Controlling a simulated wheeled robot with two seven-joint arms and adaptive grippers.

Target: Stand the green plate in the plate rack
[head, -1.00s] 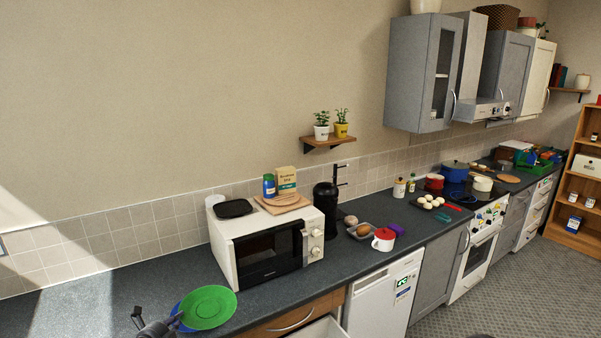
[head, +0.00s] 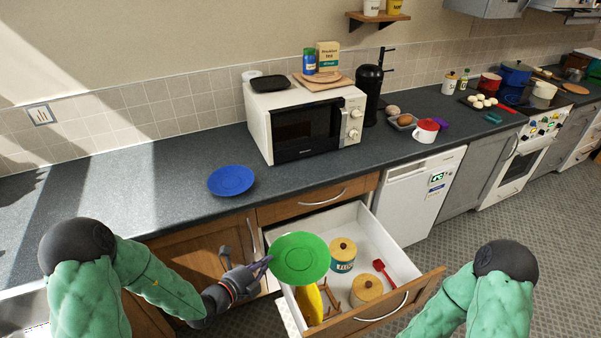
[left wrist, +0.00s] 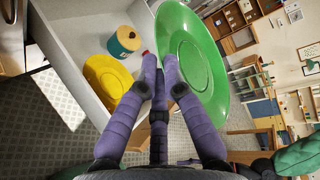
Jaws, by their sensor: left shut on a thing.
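The green plate (head: 302,258) is held up, roughly over the left part of the open drawer. My left gripper (head: 265,265) is shut on its left rim. In the left wrist view, the fingers (left wrist: 160,72) meet the rim of the green plate (left wrist: 195,50), which reaches up and right. A yellow plate (head: 309,305) stands in the drawer beside brown wooden pegs (head: 331,298), which look like the plate rack; the green plate and drawer front hide part of it. The yellow plate (left wrist: 105,78) also shows in the left wrist view. My right gripper is out of view.
The drawer (head: 400,308) also holds two lidded canisters (head: 342,255) (head: 367,289) and a red utensil (head: 383,272). A blue plate (head: 231,180) lies on the counter left of the microwave (head: 300,125). The counter (head: 120,215) left of it is clear.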

